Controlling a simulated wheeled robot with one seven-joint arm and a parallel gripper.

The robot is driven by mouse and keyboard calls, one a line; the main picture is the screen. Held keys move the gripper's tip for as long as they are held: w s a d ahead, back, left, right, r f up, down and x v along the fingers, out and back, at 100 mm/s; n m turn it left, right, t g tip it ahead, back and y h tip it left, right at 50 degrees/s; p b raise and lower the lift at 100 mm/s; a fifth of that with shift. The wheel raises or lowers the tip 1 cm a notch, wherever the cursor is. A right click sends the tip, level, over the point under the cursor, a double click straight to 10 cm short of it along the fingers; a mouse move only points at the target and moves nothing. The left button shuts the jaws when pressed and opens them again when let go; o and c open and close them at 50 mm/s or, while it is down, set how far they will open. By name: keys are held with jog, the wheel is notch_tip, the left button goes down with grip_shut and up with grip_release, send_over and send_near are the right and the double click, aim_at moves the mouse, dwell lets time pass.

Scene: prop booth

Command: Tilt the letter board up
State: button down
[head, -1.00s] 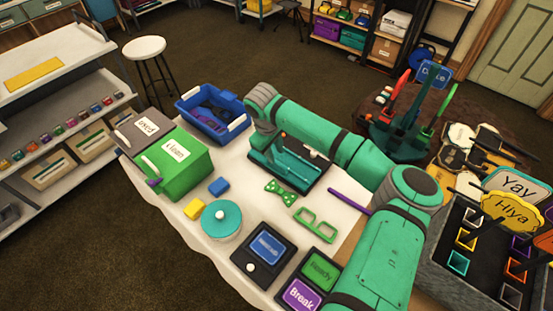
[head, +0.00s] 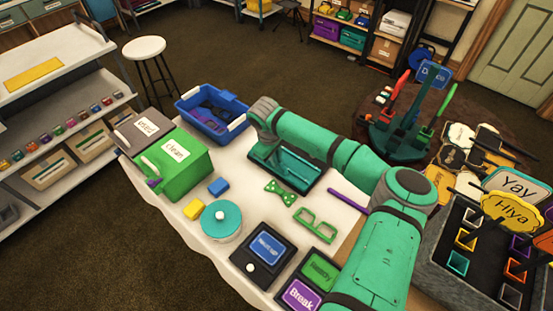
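A dark rectangular frame with a teal inner face (head: 288,168) lies on the white-covered table, below my forearm. It looks nearly flat, and I take it to be the letter board; no letters can be made out on it. My arm reaches over it from the right, and its wrist is above the frame's left back corner. My gripper (head: 261,138) is below the wrist, mostly hidden by it. Its fingers cannot be made out, nor whether they touch the frame.
A blue bin (head: 213,118) and the grey and green "used"/"clean" boxes (head: 180,165) stand left of the frame. A green bow tie (head: 281,193), green glasses (head: 315,224), a teal-lidded pot (head: 221,221) and sign panels (head: 265,248) lie in front. A prop rack (head: 482,240) stands right.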

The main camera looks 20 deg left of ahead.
jog(key=shift+w+r, duration=0.1)
jog(key=shift+w+d+r+g+y, duration=0.2)
jog(key=shift+w+r+g+y, duration=0.1)
jog(key=shift+w+r+g, duration=0.25)
jog(key=shift+w+d+r, duration=0.1)
jog(key=shift+r, duration=0.05)
jog(key=shift+w+d+r, duration=0.25)
jog(key=shift+w+r, duration=0.25)
jog(key=shift+w, duration=0.05)
jog(key=shift+w+d+r, duration=0.3)
jog(key=shift+w+r, duration=0.05)
jog(key=shift+w, duration=0.25)
jog(key=shift+w+d+r, duration=0.3)
jog(key=shift+w+r, duration=0.05)
jog(key=shift+w, duration=0.25)
jog(key=c, duration=1.8)
grip_release()
jog(key=shift+w, duration=0.15)
jog(key=shift+c, duration=0.2)
